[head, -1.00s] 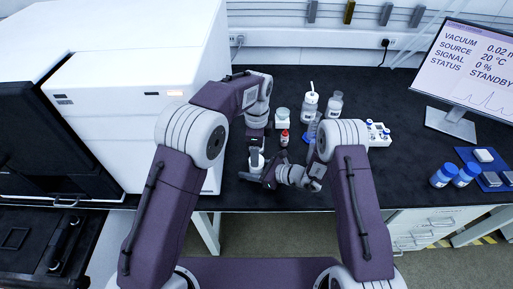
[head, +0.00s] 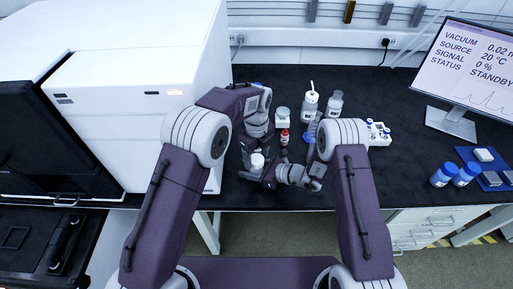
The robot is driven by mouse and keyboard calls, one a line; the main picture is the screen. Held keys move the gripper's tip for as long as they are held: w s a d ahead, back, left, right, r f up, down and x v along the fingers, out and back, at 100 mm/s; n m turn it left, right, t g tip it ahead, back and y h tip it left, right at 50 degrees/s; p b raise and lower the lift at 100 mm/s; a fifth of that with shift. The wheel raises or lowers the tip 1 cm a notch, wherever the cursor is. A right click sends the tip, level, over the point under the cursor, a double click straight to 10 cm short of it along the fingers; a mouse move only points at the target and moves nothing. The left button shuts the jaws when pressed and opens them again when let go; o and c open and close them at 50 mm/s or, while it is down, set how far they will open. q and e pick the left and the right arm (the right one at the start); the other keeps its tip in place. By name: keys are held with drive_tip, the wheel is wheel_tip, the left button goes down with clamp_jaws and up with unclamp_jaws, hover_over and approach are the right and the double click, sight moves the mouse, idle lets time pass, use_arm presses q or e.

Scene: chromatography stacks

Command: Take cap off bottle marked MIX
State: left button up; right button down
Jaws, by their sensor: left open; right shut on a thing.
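A small bottle (head: 257,168) with a white top (head: 257,158) stands near the front left of the black bench. Its label cannot be read, so I cannot tell whether it is marked MIX. My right gripper (head: 257,177) is shut on this bottle, low on its body, reaching from the right. My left gripper (head: 248,150) is open beside and just behind the bottle's top. Its fingers are small and dark, and I cannot tell whether they touch the white top.
A small orange-red bottle (head: 284,138) stands right of my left gripper. Behind are a jar (head: 283,113), a wash bottle (head: 309,106) and a clear bottle (head: 334,105). A white rack (head: 380,138) and blue-capped bottles (head: 441,176) stand right. The large white instrument (head: 150,110) bounds the left.

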use_arm(q)
drive_tip(key=shift+f, duration=0.4)
clamp_jaws()
drive_tip(key=n, duration=1)
